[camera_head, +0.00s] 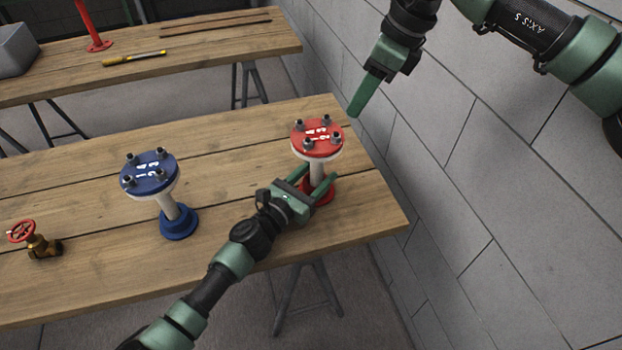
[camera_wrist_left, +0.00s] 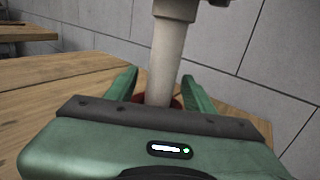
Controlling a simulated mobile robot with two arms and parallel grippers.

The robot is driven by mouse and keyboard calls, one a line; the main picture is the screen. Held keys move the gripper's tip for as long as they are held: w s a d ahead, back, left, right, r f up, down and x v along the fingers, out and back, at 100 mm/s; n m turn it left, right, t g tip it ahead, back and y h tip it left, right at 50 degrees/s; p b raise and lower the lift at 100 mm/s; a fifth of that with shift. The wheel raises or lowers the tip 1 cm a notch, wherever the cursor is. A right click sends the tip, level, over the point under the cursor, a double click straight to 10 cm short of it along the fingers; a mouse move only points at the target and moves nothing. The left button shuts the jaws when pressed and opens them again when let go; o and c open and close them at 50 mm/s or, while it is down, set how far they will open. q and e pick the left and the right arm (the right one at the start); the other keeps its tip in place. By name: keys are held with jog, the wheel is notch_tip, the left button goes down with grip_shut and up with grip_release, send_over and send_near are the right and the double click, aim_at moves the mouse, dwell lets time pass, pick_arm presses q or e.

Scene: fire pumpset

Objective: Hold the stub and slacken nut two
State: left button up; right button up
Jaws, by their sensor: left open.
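The red-topped stub (camera_head: 317,139) stands upright on the near table, with several numbered nuts on its red flange. Nut two shows beside its painted number, but I cannot tell exactly which nut it marks. My left gripper (camera_head: 318,181) is open, its fingers on either side of the stub's white pipe below the flange. In the left wrist view the pipe (camera_wrist_left: 166,62) rises between the two open green fingers (camera_wrist_left: 160,88), with gaps on both sides. My right gripper (camera_head: 357,106) hangs above and right of the red flange, apart from it; its fingers look together, seen edge-on.
A blue-topped stub (camera_head: 149,174) stands to the left on the same table (camera_head: 90,185). A brass valve with a red wheel (camera_head: 22,231) lies at far left. A grey block wall (camera_head: 480,190) runs close along the right. A second table (camera_head: 200,60) stands behind.

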pick_arm(q)
grip_shut()
dwell(1.9)
